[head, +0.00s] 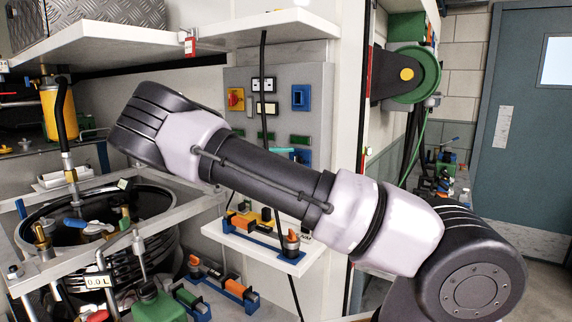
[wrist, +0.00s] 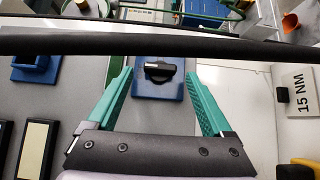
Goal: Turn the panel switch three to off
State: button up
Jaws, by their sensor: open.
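In the wrist view a black rotary switch knob (wrist: 158,71) with a pale pointer mark sits on a blue plate (wrist: 157,92) on the grey panel (wrist: 85,75). Its handle lies roughly crosswise in that picture. My gripper (wrist: 158,76) has two teal fingers spread apart on either side of the knob; contact with it cannot be told. In the head view the grey panel (head: 322,78) carries a blue switch (head: 300,97) at the upper right. A teal fingertip of my gripper (head: 281,150) shows lower down, mostly hidden behind my arm. No readable number marks switch three.
A black cable (head: 263,60) hangs in front of the panel and crosses the wrist view (wrist: 220,47) beyond the fingers. A red-yellow switch (head: 236,99) and pale displays (head: 265,108) are nearby. A small shelf (head: 265,249) with coloured parts lies below; another shelf (head: 285,27) overhangs.

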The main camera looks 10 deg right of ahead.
jog(key=a, duration=1)
jog(key=shift+a, duration=0.2)
